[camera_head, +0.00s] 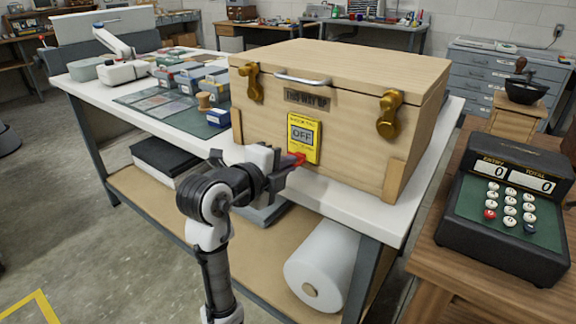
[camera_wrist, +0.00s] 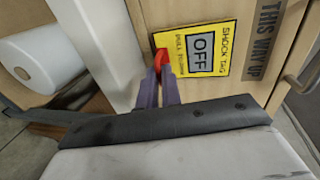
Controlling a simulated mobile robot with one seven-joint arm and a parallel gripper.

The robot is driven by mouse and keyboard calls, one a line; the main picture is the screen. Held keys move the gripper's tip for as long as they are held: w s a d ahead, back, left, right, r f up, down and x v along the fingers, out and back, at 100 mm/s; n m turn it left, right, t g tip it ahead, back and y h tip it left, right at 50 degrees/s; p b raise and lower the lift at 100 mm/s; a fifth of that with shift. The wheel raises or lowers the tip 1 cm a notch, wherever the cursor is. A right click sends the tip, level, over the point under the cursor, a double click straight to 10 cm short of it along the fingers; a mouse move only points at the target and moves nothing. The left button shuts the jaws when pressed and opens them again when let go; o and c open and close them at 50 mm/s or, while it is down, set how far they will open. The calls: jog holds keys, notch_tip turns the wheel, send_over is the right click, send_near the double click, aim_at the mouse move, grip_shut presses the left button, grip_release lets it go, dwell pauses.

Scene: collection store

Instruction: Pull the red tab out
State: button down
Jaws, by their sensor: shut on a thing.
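The red tab (camera_head: 299,159) sticks out at the lower left edge of a yellow shock tag (camera_head: 313,151) on the front of a wooden crate (camera_head: 350,160). The tag's window reads OFF. My gripper (camera_head: 289,165) is at the tab, in front of the crate. In the wrist view, the gripper fingers (camera_wrist: 160,78) are closed together on the red tab (camera_wrist: 160,58), beside the yellow tag (camera_wrist: 210,50). The fingers hide part of the tab, and I cannot tell how far it sits inside the tag.
The crate stands on a white-topped bench (camera_head: 140,115) with brass latches (camera_head: 389,114) and a metal handle (camera_head: 301,79). A white roll (camera_head: 325,268) lies on the lower shelf. An adding machine (camera_head: 508,205) stands on a wooden table at right. Floor at left is clear.

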jog(key=shift+s+a+f, duration=0.15)
jog(key=shift+s+a, duration=0.1)
jog(key=shift+s, duration=0.2)
jog(key=c, duration=1.6)
grip_release()
jog(key=shift+a, duration=0.1)
jog(key=v, duration=1.4)
jog(key=shift+b, duration=0.4)
